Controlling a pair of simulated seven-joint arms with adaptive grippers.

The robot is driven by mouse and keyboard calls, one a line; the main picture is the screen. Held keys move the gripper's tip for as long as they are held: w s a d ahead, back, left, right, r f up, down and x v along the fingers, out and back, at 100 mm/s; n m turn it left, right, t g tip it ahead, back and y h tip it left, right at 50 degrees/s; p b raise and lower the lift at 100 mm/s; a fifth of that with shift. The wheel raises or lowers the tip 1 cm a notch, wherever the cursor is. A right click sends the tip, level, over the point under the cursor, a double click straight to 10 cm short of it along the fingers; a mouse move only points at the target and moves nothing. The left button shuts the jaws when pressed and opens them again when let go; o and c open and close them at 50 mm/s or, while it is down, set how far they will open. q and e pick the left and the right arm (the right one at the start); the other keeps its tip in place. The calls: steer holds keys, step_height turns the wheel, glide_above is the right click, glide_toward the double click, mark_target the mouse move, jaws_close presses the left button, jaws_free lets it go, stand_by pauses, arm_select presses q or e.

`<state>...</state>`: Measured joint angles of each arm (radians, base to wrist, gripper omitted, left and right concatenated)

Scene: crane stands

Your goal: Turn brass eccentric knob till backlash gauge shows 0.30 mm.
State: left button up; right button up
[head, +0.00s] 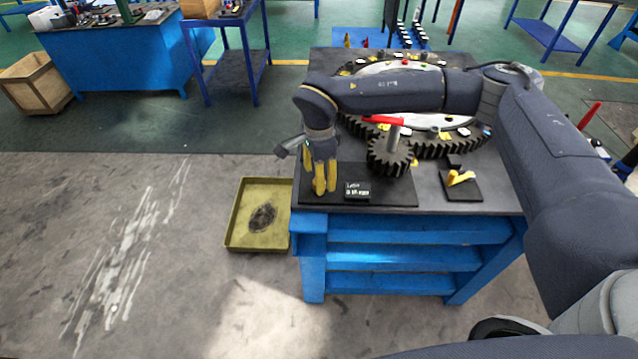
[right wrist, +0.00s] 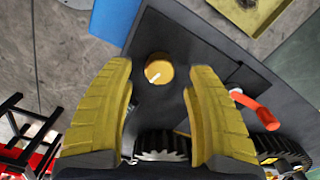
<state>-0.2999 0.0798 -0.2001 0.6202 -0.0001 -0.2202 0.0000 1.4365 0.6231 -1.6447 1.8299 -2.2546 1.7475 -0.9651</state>
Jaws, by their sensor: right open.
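The brass knob (right wrist: 159,68) is round with a white pointer line. In the right wrist view it shows between and beyond my fingertips, with gaps on both sides. My right gripper (head: 325,190) is open, its yellow fingers pointing down over the left part of the black base plate; it hides the knob in the head view. The backlash gauge (head: 357,191) is a small black display just right of the fingers; its digits are too small to read surely. A dark pinion gear (head: 390,158) stands beside the large ring gear (head: 450,150). My left gripper is not in view.
A red-handled lever (head: 383,120) rises over the pinion; it also shows in the right wrist view (right wrist: 258,110). A yellow piece (head: 461,177) sits on a black plate to the right. An olive tray (head: 283,242) lies on the floor left of the blue bench (head: 410,225).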

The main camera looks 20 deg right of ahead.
steer(key=shift+f, duration=1.7)
steer(key=shift+o, duration=0.3)
jaws_close()
